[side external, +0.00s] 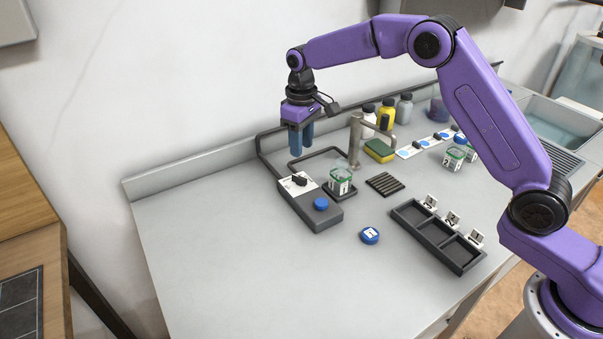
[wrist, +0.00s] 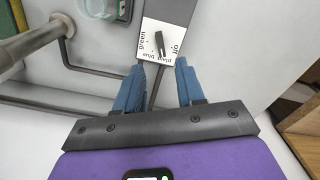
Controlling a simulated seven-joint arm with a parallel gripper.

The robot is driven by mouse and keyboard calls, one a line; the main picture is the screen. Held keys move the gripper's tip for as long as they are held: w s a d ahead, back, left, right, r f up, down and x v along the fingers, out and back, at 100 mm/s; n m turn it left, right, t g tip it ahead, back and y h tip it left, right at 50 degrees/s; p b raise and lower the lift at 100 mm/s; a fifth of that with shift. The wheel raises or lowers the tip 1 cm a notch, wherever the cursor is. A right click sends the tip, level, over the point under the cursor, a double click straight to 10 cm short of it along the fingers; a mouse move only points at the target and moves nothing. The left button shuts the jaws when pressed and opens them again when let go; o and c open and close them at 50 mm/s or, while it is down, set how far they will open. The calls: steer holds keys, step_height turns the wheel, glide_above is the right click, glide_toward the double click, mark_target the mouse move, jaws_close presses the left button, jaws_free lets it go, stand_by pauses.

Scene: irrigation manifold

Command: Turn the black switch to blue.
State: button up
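The black switch (side external: 300,180) is a small bar-shaped knob on a white label plate (side external: 290,187) at the far end of a grey box (side external: 318,220). In the wrist view the switch (wrist: 161,43) stands nearly upright in the picture. Words around it include "green" at left and "off" at right; the lower words are upside down and hard to read, one perhaps "blue". Which word the switch points at is unclear. My gripper (side external: 301,140) hangs above the switch, apart from it. In the wrist view my gripper (wrist: 158,66) is open and empty, its blue fingers short of the switch.
A round blue button (side external: 321,203) sits on the box's near end. A green-lidded jar (side external: 340,181) and a tap (side external: 356,140) stand close by on the right. A blue-lidded piece (side external: 370,235) and a compartment tray (side external: 438,236) lie nearer. The counter at left is clear.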

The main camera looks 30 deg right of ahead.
mark_target(302, 178)
step_height(302, 178, down, 10)
steer(key=shift+r, duration=0.15)
stand_by(0.3)
jaws_close()
